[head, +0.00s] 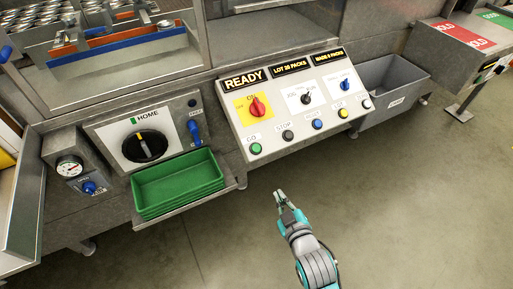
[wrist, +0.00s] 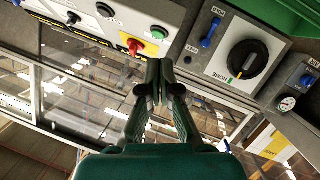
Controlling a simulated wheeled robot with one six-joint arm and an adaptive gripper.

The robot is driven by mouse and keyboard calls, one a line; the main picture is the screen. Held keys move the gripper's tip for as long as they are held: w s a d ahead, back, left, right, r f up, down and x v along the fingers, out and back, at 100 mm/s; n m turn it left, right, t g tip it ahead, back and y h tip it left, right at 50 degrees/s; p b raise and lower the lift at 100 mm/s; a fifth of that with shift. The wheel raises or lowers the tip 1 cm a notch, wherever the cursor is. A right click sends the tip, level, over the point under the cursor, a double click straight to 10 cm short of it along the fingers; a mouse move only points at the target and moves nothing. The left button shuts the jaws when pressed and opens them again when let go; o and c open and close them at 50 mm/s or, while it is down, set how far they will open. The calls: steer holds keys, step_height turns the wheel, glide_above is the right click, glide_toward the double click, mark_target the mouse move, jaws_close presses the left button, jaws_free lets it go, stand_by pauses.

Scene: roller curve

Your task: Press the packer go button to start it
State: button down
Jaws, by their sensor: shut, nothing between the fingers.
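The packer control panel (head: 318,97) is a pale sloped box with displays reading READY, LOT 28 PACKS and what looks like MADE 0 PACKS. The green GO button (head: 256,148) is at its lower left, beside the dark STOP button (head: 288,135). My gripper (head: 281,196) is shut and empty, in front of and below the panel, apart from the GO button. In the wrist view the shut fingers (wrist: 160,66) point up the picture, with the green button (wrist: 158,33) just beyond their tips and the red-and-yellow switch (wrist: 134,46) to its left.
A stack of green trays (head: 178,188) sits on a shelf left of the panel, below the HOME dial (head: 146,146). A grey bin (head: 392,85) stands right of the panel. Red and green SOLD-type boards (head: 463,35) lie at the far right. The floor in front is clear.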

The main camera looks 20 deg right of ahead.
steer(key=n, duration=0.2)
glide_toward(259, 147)
step_height(259, 147, up, 8)
steer(key=w, duration=0.3)
steer(key=shift+s+d+r, duration=0.1)
steer(key=shift+d, duration=0.05)
steer(key=shift+w+a+f, duration=0.15)
steer(key=shift+w+f, duration=0.55)
steer(key=shift+f, duration=0.55)
steer(key=shift+w+a+f, duration=0.1)
steer(key=shift+w+f, duration=0.6)
steer(key=shift+f, duration=0.6)
steer(key=shift+w+a+f, duration=0.15)
steer(key=shift+w+f, duration=0.6)
steer(key=shift+f, duration=0.5)
steer(key=shift+f, duration=0.1)
steer(key=shift+w+f, duration=0.2)
steer(key=shift+f, duration=0.05)
steer(key=shift+w+f, duration=0.2)
steer(key=shift+f, duration=0.2)
steer(key=shift+r, duration=0.1)
steer(key=shift+s+r, duration=0.4)
steer(key=shift+r, duration=0.25)
